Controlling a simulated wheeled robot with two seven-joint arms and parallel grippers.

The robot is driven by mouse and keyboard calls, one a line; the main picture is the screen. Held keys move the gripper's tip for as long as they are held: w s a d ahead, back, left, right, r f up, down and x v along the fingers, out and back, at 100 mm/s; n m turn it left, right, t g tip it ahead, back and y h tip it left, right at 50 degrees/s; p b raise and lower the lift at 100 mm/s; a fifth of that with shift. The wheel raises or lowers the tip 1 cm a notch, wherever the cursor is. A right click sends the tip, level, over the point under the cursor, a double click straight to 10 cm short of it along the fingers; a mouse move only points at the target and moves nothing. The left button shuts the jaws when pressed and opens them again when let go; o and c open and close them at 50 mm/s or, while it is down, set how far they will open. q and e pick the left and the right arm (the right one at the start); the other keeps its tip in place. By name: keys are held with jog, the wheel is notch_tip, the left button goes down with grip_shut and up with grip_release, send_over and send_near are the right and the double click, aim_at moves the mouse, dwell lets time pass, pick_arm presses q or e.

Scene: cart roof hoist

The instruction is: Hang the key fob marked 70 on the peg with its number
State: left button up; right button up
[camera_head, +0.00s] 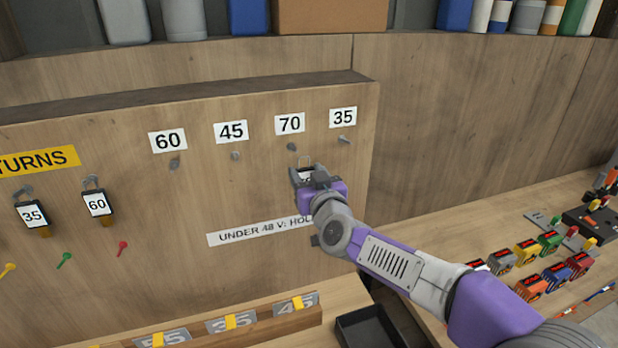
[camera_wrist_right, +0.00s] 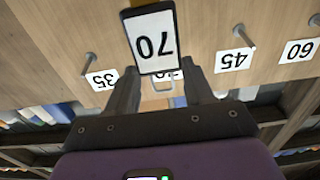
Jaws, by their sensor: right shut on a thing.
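My right gripper (camera_head: 308,174) is shut on the black-framed key fob marked 70 (camera_wrist_right: 152,38). In the head view the fob is mostly hidden by the gripper, and its thin wire loop (camera_head: 306,160) sticks up above the fingers. The peg under the 70 label (camera_head: 290,124) is a small grey pin (camera_head: 291,147), bare, just above and left of the loop. Loop and peg look apart. In the right wrist view, which is upside down, the fob partly covers the 70 label and hides its peg. My left gripper is not in view.
Bare pegs under 60 (camera_head: 174,164), 45 (camera_head: 235,156) and 35 (camera_head: 344,140) flank it. Fobs 35 (camera_head: 33,214) and 60 (camera_head: 97,204) hang at left near the TURNS sign (camera_head: 38,160). A black tray (camera_head: 370,330) and colored blocks (camera_head: 528,252) lie below.

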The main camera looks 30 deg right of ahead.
jog(key=shift+f+x, duration=0.25)
jog(key=shift+x, duration=1.75)
jog(key=shift+f+x, duration=0.2)
jog(key=shift+x, duration=1.8)
jog(key=o, duration=1.3)
jog(key=shift+c, duration=0.2)
